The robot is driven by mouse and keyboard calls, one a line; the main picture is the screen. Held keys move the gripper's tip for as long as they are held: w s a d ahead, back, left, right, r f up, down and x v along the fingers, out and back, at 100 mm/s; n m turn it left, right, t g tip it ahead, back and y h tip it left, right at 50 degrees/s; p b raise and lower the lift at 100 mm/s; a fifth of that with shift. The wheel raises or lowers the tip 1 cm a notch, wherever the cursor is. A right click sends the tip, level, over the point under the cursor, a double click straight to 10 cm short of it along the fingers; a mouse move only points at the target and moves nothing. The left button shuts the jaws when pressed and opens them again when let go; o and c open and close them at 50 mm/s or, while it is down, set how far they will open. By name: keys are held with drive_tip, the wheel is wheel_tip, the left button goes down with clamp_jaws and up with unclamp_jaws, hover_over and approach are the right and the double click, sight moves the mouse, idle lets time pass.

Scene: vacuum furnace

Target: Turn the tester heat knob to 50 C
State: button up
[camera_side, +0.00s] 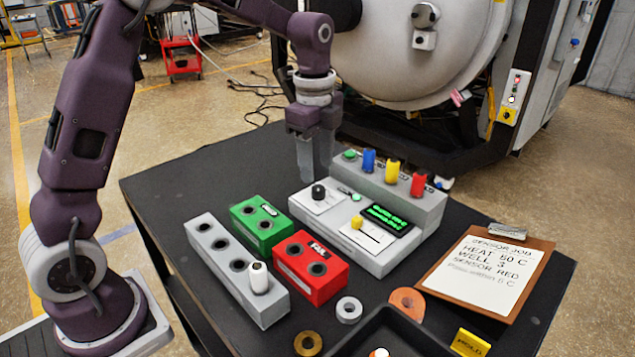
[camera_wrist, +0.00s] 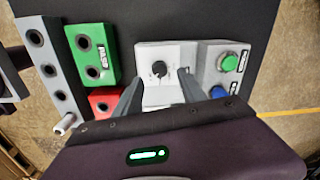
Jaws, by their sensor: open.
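The tester (camera_side: 375,257) is a grey box on the black table. Its black heat knob (camera_side: 319,192) sits on a white dial plate at the tester's left end. The knob also shows in the wrist view (camera_wrist: 159,69), between and beyond my fingertips. A yellow slider (camera_side: 357,222) and a dark display with green text (camera_side: 386,219) are on the same face; the text is too small to read. My gripper (camera_side: 316,172) points down above and just behind the knob in the side view. Its fingers are apart, empty and not touching the knob.
A raised block behind holds a green button (camera_side: 349,155) and blue, yellow and red plugs (camera_side: 418,184). A green block (camera_side: 262,226), red block (camera_side: 311,268) and grey rack (camera_side: 225,265) stand left. A clipboard (camera_side: 485,273) reads HEAT 50 C, WELL 3, SENSOR RED.

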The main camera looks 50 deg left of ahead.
sight(318, 187)
wheel_tip(318, 187, down, 5)
drive_tip(key=shift+w+f, duration=0.1)
drive_tip(key=shift+c, duration=0.5)
clamp_jaws()
